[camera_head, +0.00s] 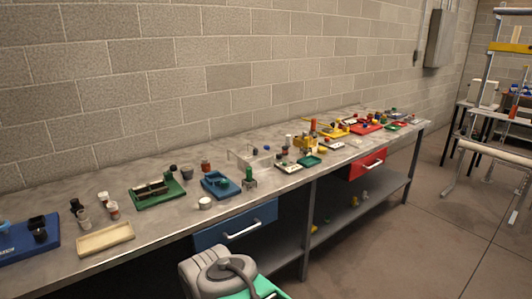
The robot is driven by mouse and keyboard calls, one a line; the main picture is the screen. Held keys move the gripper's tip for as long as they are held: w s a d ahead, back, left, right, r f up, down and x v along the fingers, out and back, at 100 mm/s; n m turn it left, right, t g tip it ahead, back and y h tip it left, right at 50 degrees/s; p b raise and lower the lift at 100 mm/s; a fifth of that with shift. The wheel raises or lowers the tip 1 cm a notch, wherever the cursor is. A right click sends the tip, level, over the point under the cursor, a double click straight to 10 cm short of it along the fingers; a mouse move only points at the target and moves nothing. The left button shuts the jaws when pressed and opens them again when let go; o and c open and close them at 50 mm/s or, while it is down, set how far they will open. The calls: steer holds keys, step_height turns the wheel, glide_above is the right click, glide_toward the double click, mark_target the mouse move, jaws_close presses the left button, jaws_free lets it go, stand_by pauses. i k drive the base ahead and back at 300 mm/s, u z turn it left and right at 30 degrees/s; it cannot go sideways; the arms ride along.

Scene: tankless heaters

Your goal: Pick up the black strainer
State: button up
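I cannot tell for sure which object is the black strainer. Small dark items stand on the left half of the long grey workbench (165,222). A black cup-like piece (39,235) is on the blue tray (15,245) at the far left. A dark upright item (77,207) stands to the right of that tray. A dark grey cup (187,172) stands beside the green tray (158,202). A grey rounded body with a dark curved piece shows at the bottom centre and looks like part of my arm. My gripper's fingers are not in view.
A beige tray (105,239), a white round item (205,203) and a blue tray (220,186) lie on the bench. Its right half is crowded with small colourful items. A blue drawer (236,225) and a red drawer (367,163) hang below.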

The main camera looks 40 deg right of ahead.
mark_target(285, 149)
steer(key=z, duration=1.75)
steer(key=k, duration=0.55)
steer(key=z, duration=0.75)
steer(key=i, duration=1.65)
steer(key=u, duration=0.55)
steer(key=i, duration=0.95)
steer(key=u, duration=0.7)
